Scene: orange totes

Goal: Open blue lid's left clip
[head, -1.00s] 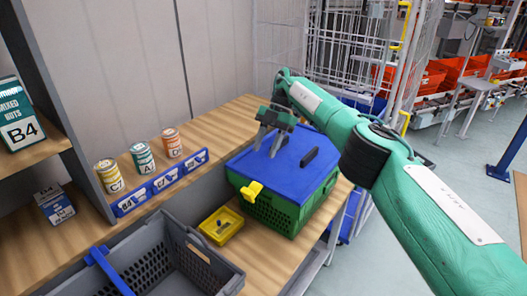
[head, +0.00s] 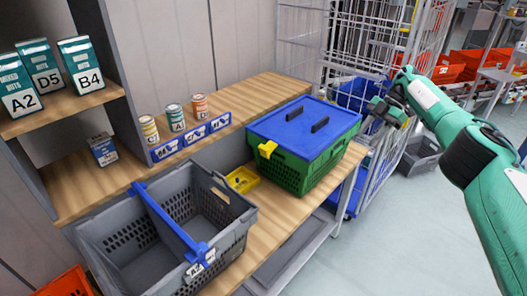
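The blue lid (head: 304,124) lies on a green crate (head: 303,170) on the wooden bench. Two dark handles stand up from the lid's top. A yellow clip (head: 267,149) shows at the crate's left front corner; I cannot tell clearly whether it is latched. My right gripper (head: 386,109) is to the right of the crate, apart from it, in front of the wire cage. Its fingers are small and partly unclear, and nothing is seen in them. My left gripper is not in view.
A grey crate (head: 125,225) with a blue bar stands front left. A small yellow tray (head: 242,179) sits between the crates. Cans (head: 175,117) stand behind a blue label strip. Boxes (head: 80,65) fill the left shelf. A wire cage (head: 345,45) stands behind right; floor at right is open.

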